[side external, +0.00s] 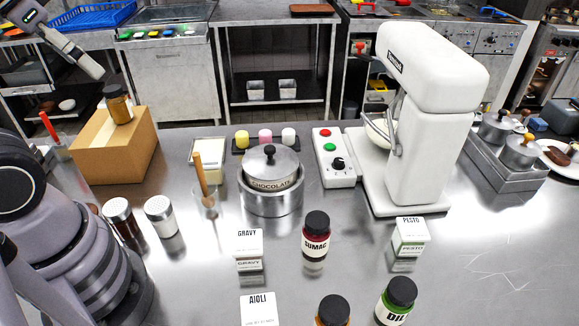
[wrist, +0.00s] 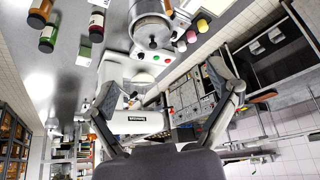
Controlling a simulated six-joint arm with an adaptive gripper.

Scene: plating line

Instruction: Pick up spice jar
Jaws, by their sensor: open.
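Several black-lidded spice jars are in the side external view. The red SUMAC jar (side external: 316,236) stands upright on the steel counter, and the green DILL jar (side external: 395,302) stands at the front. An orange jar (side external: 332,311) is cut off by the bottom edge. An amber jar (side external: 117,104) stands on a cardboard box (side external: 112,150) at left. In the wrist view, the red jar (wrist: 97,26), the green jar (wrist: 48,39) and the orange jar (wrist: 39,14) show at upper left. My gripper (wrist: 163,78) is open and empty, its fingers wide apart and clear of the jars.
Two metal-lidded shakers stand near my arm, one dark (side external: 124,219), one pale (side external: 161,216). GRAVY (side external: 249,247), PESTO (side external: 410,236) and AIOLI (side external: 259,308) containers stand among the jars. A CHOCOLATE pot (side external: 271,181) and a tall white mixer (side external: 420,130) stand behind.

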